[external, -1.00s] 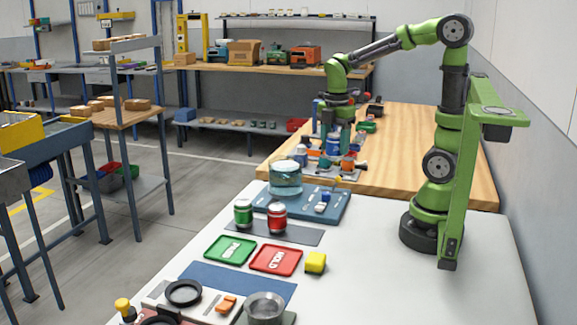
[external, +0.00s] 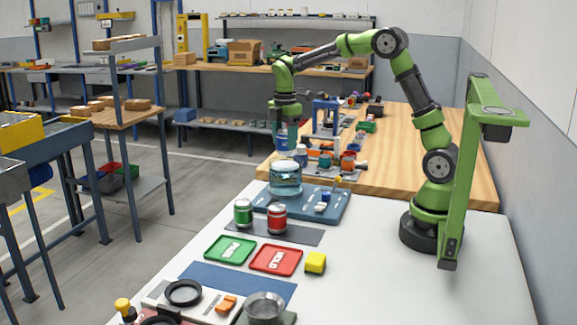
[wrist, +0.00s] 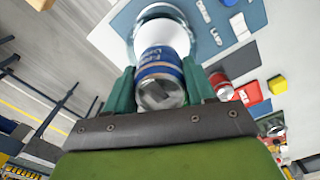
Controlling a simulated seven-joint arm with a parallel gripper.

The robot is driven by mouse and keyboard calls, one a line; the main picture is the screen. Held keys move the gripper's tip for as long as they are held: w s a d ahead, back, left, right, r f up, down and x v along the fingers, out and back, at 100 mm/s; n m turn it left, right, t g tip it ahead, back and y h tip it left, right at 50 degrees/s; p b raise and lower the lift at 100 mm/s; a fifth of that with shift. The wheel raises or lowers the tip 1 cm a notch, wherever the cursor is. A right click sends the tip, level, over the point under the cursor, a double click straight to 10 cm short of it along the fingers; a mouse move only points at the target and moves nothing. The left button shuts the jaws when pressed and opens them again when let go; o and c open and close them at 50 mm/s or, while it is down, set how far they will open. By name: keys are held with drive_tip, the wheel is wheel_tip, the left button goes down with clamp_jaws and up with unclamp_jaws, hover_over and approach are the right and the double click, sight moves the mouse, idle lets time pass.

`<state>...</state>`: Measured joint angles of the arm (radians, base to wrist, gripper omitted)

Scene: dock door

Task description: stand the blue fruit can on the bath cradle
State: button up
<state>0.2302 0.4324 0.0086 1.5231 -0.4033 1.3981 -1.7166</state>
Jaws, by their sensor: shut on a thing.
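The blue fruit can (wrist: 160,78) is held between the two green fingers of my gripper (wrist: 162,90), its silver end facing the wrist camera. In the external view my gripper (external: 286,128) points down with the can (external: 284,143) under it, above the round glass bath (external: 285,181). The bath is clear with bluish water and stands on a blue board (external: 318,208). In the wrist view the bath (wrist: 186,22) lies beyond the can, which covers part of its white inside. I cannot clearly make out the cradle in the bath.
A green can (external: 243,213) and a red can (external: 277,218) stand on a grey mat before the board. Green (external: 229,249) and red (external: 268,259) trays and a yellow block (external: 315,262) lie nearer. Clamps and fixtures crowd the wooden bench behind the bath.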

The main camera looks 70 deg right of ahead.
sight(285, 149)
drive_tip(key=shift+s+f, duration=0.1)
drive_tip(key=shift+f, duration=1.6)
drive_tip(key=shift+f, duration=0.1)
drive_tip(key=o, duration=1.1)
drive_tip(key=shift+o, duration=0.2)
